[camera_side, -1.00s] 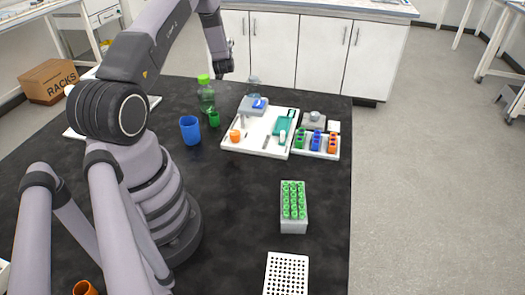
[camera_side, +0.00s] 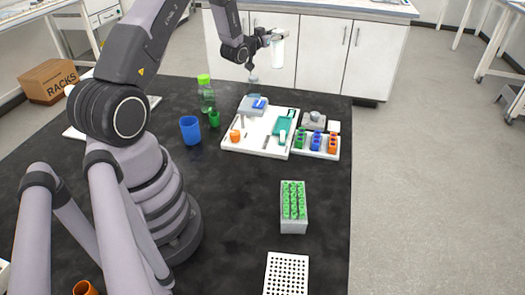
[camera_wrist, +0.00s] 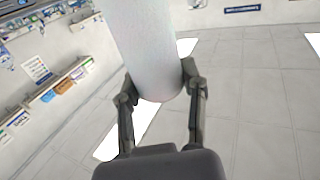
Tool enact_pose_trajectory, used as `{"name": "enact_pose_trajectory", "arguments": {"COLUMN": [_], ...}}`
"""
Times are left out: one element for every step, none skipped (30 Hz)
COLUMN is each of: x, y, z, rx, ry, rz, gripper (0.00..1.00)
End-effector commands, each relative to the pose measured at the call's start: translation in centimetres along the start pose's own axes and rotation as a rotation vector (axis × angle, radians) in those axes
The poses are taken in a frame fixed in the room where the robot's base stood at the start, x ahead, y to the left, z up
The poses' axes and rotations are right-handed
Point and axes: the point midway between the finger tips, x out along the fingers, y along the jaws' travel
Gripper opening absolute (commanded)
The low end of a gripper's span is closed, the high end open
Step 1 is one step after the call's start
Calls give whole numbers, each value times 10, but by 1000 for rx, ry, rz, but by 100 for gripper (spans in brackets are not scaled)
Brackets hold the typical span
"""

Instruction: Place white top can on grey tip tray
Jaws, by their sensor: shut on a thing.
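My gripper (camera_side: 268,37) is raised high over the far side of the bench, shut on a pale can (camera_side: 277,52). The can has a white top and hangs roughly upright in the side view. In the wrist view the can (camera_wrist: 143,50) is a smooth white cylinder between the two fingers of my gripper (camera_wrist: 157,92); its upper part leaves the frame. A grey rack (camera_side: 294,224) filled with green-topped tips or tubes stands at the right of the bench. I cannot tell for certain whether this is the grey tip tray.
A white tray (camera_side: 236,148) with small tools lies at the back, beside a smaller tray (camera_side: 318,153) of coloured blocks. A blue cup (camera_side: 190,130) and a green-capped bottle (camera_side: 206,95) stand left. A white perforated plate (camera_side: 287,275) lies at the front. The bench middle is clear.

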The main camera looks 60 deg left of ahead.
Motion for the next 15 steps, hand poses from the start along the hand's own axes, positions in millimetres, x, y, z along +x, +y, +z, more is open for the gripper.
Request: {"name": "enact_pose_trajectory", "arguments": {"x": [-5, -9, -16, -22, -28, -38, -46, -55, -69, -79, -90, -106, -119, -132, -151], "y": [30, 47, 68, 85, 101, 122, 137, 152, 171, 184, 197, 214, 226, 237, 251], "z": [2, 4, 6, 7, 8, 10, 11, 12, 13, 14, 15, 15, 16, 16, 15], "rx": [0, -1, -1, -1, -2, -2, -3, -2, -3, -3, -4, -4, -4, -3, -4], "ry": [-2, -1, -2, -2, -2, -3, -2, -3, -3, -3, -3, -3, -3, -3, -4], "rz": [103, 164, 246, 308, 370, 452, 514, 575, 658, 721, 781, 865, 927, 990, 1074], "gripper": [0, 0, 0, 0, 0, 0, 0, 0, 0, 0, 0, 0, 0, 0, 0]}}
